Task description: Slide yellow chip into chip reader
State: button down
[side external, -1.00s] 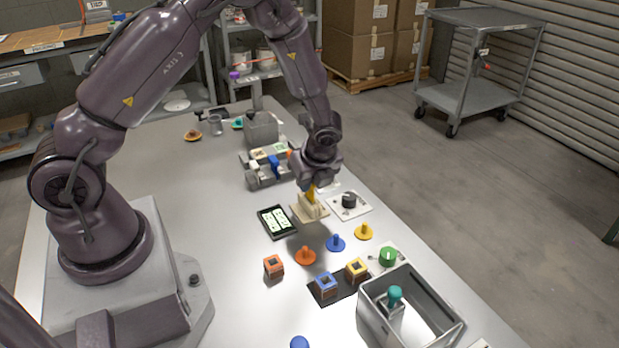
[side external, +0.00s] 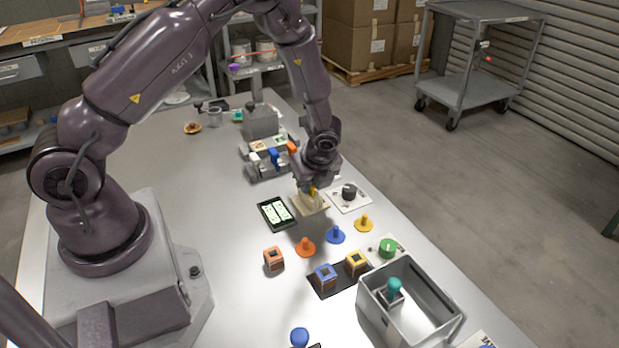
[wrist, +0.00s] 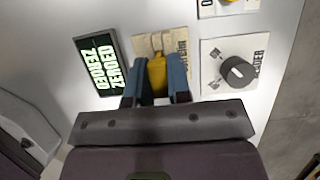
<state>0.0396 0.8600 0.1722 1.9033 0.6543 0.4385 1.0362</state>
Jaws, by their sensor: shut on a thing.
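My gripper (wrist: 156,82) is shut on a yellow piece (wrist: 157,76), which shows between the two blue-grey fingers in the wrist view. In the side view my gripper (side external: 313,187) is low over a cream block (side external: 311,204), and only a little of the yellow piece shows. The block (wrist: 177,43) bears lettering, partly covered by the fingers. The piece's lower end is hidden, so I cannot tell how deep it sits in the block or whether it is the chip. No part clearly reads as the chip reader.
A black-knob panel (side external: 349,197) is to the right. Orange (side external: 305,247), blue (side external: 336,239) and yellow (side external: 364,224) knobbed discs stand nearer, before a grey bin (side external: 440,325).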

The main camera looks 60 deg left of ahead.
jog(key=shift+r, duration=0.15)
jog(key=shift+r, duration=1.35)
jog(key=shift+f, duration=1.35)
dwell(0.8)
jog(key=shift+r, duration=1.35)
jog(key=shift+f, duration=1.45)
dwell(0.5)
jog(key=shift+r, duration=1.45)
